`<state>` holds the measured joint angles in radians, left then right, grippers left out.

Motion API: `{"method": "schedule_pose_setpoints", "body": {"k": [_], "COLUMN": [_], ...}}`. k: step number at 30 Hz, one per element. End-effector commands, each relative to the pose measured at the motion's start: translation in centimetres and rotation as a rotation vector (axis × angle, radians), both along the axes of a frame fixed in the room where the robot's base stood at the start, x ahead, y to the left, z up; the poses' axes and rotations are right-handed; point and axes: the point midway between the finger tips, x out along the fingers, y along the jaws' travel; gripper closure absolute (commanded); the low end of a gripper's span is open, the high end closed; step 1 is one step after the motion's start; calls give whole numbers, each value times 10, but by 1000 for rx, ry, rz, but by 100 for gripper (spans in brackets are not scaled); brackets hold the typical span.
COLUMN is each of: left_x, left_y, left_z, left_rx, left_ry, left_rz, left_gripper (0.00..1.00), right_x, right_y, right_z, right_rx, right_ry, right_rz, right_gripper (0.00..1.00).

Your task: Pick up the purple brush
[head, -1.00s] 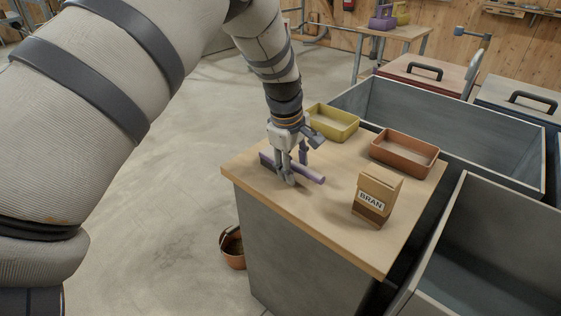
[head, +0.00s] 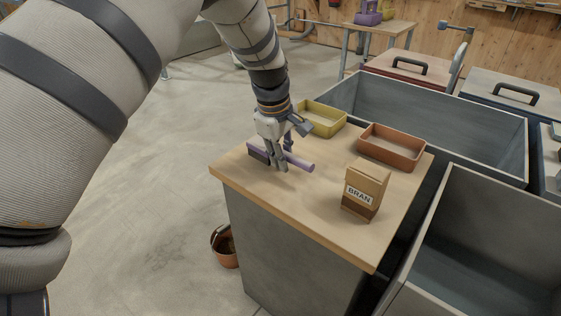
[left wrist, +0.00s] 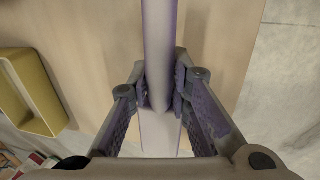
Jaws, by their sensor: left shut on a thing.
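The purple brush (head: 301,163) is at the back left of the wooden tabletop (head: 310,215), with its dark bristles showing at the left end. My left gripper (head: 279,165) comes down from above and is shut on the brush around its handle. The brush appears to be at or slightly above the tabletop; the exact gap is hard to tell. In the left wrist view the pale purple handle (left wrist: 160,40) runs between the two fingers (left wrist: 160,95), which press on both sides. My right gripper is not in view.
A bran box (head: 365,190) stands to the right on the same top. A yellow tray (head: 322,130) and an orange-brown tray (head: 390,160) stand behind. Large grey bins (head: 485,190) flank the right side. A brown pot (head: 224,258) is on the floor at left.

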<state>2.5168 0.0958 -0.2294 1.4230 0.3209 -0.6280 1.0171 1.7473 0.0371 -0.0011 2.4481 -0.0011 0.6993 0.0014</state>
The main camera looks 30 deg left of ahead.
Motion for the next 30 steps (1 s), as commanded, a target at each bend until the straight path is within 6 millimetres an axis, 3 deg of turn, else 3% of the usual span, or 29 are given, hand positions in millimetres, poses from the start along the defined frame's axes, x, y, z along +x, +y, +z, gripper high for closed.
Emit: {"method": "schedule_pose_setpoints", "body": {"k": [1,6,9,13,18,27,28,30], "left_x": [-4,-41,-71,-100,-121,-126,-126,-126], "left_y": [-3,-21,-34,-49,-59,-61,-61,-61], "left_z": [19,76,92,103,108,105,105,105], "left_rx": [1,2,1,1,1,1,1,1], "left_ry": [-10,-23,-21,-18,-10,-2,-2,-2], "left_rz": [-2,-1,-1,0,-2,0,0,0], "left_gripper": [100,100,100,100,100,100,84,100], "right_x": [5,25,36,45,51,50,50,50], "right_y": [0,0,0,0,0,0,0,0], "right_z": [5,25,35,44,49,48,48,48], "right_rx": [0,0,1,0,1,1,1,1], "right_ry": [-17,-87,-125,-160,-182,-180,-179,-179], "right_rz": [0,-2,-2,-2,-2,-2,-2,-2], "right_gripper": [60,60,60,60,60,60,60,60]}}
